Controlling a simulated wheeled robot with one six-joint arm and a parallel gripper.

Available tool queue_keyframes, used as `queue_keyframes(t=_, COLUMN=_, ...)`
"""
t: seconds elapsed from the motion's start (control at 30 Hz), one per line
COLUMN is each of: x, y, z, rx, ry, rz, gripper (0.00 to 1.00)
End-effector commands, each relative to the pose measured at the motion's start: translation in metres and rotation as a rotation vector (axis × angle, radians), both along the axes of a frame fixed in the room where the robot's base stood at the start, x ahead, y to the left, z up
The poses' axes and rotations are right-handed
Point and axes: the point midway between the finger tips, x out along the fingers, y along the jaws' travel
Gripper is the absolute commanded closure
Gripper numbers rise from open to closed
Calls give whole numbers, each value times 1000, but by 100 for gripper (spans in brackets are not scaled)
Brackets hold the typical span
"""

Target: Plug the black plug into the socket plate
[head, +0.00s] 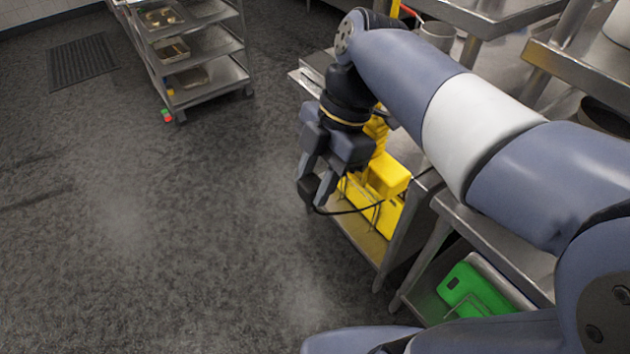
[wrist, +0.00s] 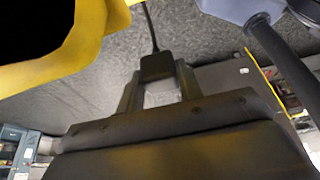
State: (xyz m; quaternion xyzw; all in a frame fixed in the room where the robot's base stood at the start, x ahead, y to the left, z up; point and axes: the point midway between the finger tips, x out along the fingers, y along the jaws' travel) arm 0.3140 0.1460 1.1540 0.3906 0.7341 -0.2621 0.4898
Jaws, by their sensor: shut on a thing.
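My gripper (head: 316,197) points down beside the steel table in the head view, over the edge of the open floor. It is shut on the black plug (head: 306,187), which shows as a small dark block at the fingertips. In the wrist view the plug (wrist: 156,67) sits at the fingertips (wrist: 157,82), and its cord runs away upward in the picture. In the head view the black cord (head: 350,212) curves from the gripper to the right, past the yellow things. I cannot make out the socket plate for certain in either view.
A yellow container (head: 387,177) stands on the steel table's lower shelf, close to my gripper. A wheeled tray rack (head: 205,85) stands at upper left. The grey floor (head: 170,250) at left is clear.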

Motion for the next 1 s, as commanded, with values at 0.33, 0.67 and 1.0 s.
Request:
queue_keyframes(t=0.33, x=7, y=-8, z=-6, rx=0, ry=-2, rz=0, gripper=91)
queue_keyframes(t=0.67, x=23, y=-33, z=-5, rx=0, ry=-2, rz=-1, gripper=91)
queue_keyframes(t=1.0, x=33, y=-48, z=-5, rx=-4, ry=-7, rz=-2, gripper=91)
